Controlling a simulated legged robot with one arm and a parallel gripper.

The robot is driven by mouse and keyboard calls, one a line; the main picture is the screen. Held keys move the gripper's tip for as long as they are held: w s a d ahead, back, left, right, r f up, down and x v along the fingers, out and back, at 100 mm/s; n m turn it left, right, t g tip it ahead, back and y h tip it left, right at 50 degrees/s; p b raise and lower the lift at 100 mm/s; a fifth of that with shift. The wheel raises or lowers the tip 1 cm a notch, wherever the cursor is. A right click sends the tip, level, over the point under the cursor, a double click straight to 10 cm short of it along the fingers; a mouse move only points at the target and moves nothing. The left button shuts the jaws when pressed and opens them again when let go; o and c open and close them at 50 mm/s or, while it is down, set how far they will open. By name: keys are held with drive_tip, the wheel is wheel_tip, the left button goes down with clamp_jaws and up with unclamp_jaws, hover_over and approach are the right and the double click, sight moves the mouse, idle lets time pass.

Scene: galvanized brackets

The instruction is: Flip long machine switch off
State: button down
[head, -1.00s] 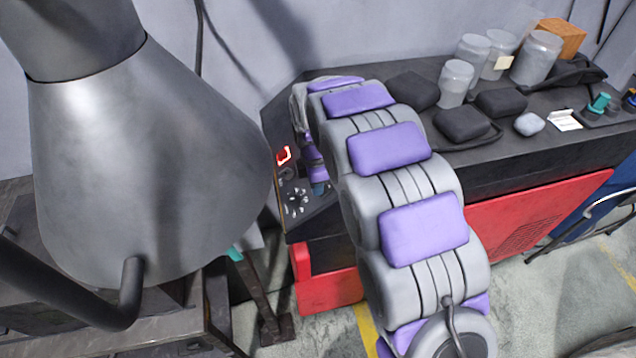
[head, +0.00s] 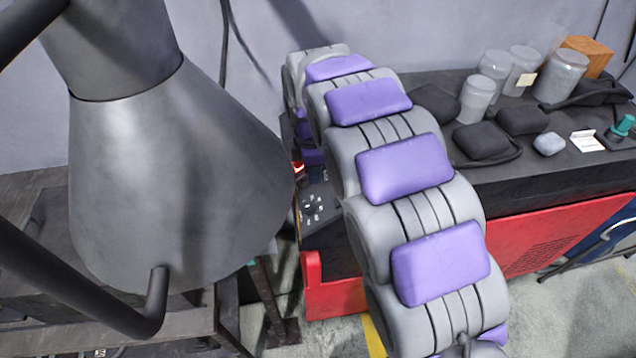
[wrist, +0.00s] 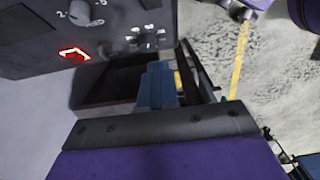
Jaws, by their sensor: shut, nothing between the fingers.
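A red-lit switch (head: 298,168) is on the dark control panel at the bench's left end. The metal cone partly hides it in the head view. In the wrist view the switch (wrist: 74,54) glows red on the dark panel face, beside a round knob (wrist: 80,12) with number marks. My gripper (wrist: 157,85) shows blue fingertips pointing away from the camera, shut and empty. In the wrist view the fingers are right of and below the switch, apart from it in the picture. In the head view my own arm mostly hides the gripper.
A large grey metal cone (head: 170,180) with a bent handle stands close at left. The black bench top (head: 560,165) holds jars (head: 478,98), dark pouches (head: 485,140) and an orange-brown block (head: 588,55). Red cabinet panels (head: 545,240) are below. Concrete floor shows at lower right.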

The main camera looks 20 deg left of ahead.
drive_tip(key=shift+s+a+r, duration=0.1)
drive_tip(key=shift+a+r, duration=0.05)
drive_tip(key=shift+r, duration=0.4)
drive_tip(key=shift+s+a+r, duration=0.1)
drive_tip(key=shift+a+r, duration=0.05)
drive_tip(key=shift+r, duration=0.4)
drive_tip(key=s+d+r+m+b, duration=0.1)
drive_tip(key=s+d+m, duration=0.25)
drive_tip(key=d, duration=0.45)
drive_tip(key=s+d+r+m+g+b, duration=0.1)
drive_tip(key=s+d+m, duration=0.2)
drive_tip(key=d+m, duration=0.35)
drive_tip(key=s+d+r+m+b, duration=0.1)
drive_tip(key=s+d+m, duration=0.15)
drive_tip(key=d, duration=0.75)
drive_tip(key=s+d+f+m, duration=0.1)
drive_tip(key=s+d+m, duration=0.2)
drive_tip(key=s, duration=0.4)
drive_tip(key=s+d+f+m+b, duration=0.1)
drive_tip(key=s+d+f+m, duration=0.1)
drive_tip(key=s+d+m, duration=0.2)
drive_tip(key=s+d+f+m+g+b, duration=0.1)
drive_tip(key=s+d+f+m, duration=0.1)
drive_tip(key=s, duration=0.8)
drive_tip(key=d+m, duration=0.1)
drive_tip(key=m, duration=0.1)
drive_tip(key=shift+s+d+f+m, duration=0.25)
drive_tip(key=shift+s+d+m, duration=0.05)
drive_tip(key=shift+d+m, duration=0.1)
drive_tip(key=shift+a, duration=0.15)
